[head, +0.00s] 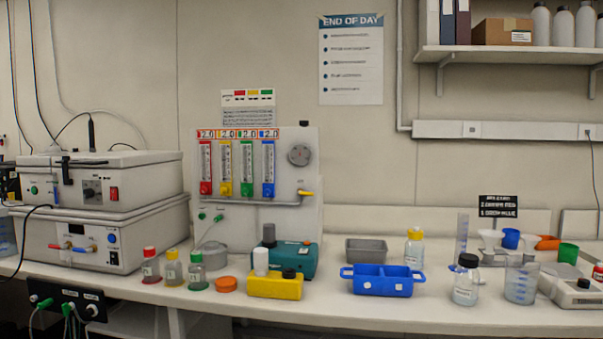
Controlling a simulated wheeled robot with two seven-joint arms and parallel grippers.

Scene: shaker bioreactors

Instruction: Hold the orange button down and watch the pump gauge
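A teal device (297,260) with a grey cylinder on top stands behind the yellow block (274,287), which carries a white cylinder and a black knob. A round grey dial (299,154) is on the upper right of the flowmeter panel (222,222); whether it is the pump gauge cannot be told, and no reading is legible. Neither of my grippers is in view.
Small bottles with red, yellow and green caps (173,268) stand left of the disc. A blue two-part tray (382,286), a grey bin (367,250) and glassware are to the right. Stacked white shakers (110,232) fill the left. The bench front edge is mostly clear.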

